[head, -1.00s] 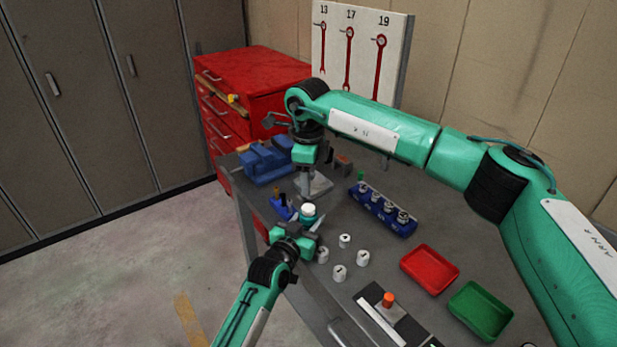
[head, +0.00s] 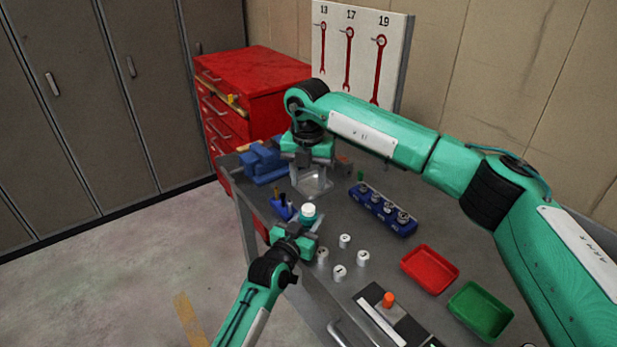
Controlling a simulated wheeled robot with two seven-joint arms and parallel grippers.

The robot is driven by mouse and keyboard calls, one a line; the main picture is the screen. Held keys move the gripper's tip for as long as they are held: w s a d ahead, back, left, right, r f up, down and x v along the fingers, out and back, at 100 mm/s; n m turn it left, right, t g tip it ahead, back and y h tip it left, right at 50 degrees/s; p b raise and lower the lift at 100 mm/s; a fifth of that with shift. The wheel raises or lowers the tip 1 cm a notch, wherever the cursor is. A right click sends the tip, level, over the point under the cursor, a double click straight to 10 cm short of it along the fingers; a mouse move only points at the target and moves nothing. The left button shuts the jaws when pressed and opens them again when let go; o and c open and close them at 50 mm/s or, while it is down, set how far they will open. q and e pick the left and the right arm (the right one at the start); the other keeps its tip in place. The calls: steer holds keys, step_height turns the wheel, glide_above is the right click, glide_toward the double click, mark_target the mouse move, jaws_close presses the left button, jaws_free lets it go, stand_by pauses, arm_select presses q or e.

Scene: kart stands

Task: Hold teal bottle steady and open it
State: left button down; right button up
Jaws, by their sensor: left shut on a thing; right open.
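The teal bottle (head: 307,219) with a white cap (head: 309,210) stands upright near the left edge of the workbench. My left gripper (head: 304,228) is shut on the bottle's body from the near side, and the cap shows above it. My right gripper (head: 311,178) is open and hangs above and beyond the bottle, over a small grey tray (head: 313,184). Its fingers point down, apart from the cap.
Several white pieces (head: 345,241) stand right of the bottle. A blue socket rack (head: 382,211), a red tray (head: 430,269) and a green tray (head: 481,311) lie farther right. A blue vise (head: 263,163) stands at the back left.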

mark_target(309, 208)
steer(key=m, duration=1.2)
steer(key=shift+m, duration=0.3)
steer(key=m, duration=0.3)
steer(key=shift+d+m, duration=0.1)
steer(key=shift+m, duration=0.3)
steer(key=shift+f, duration=4)
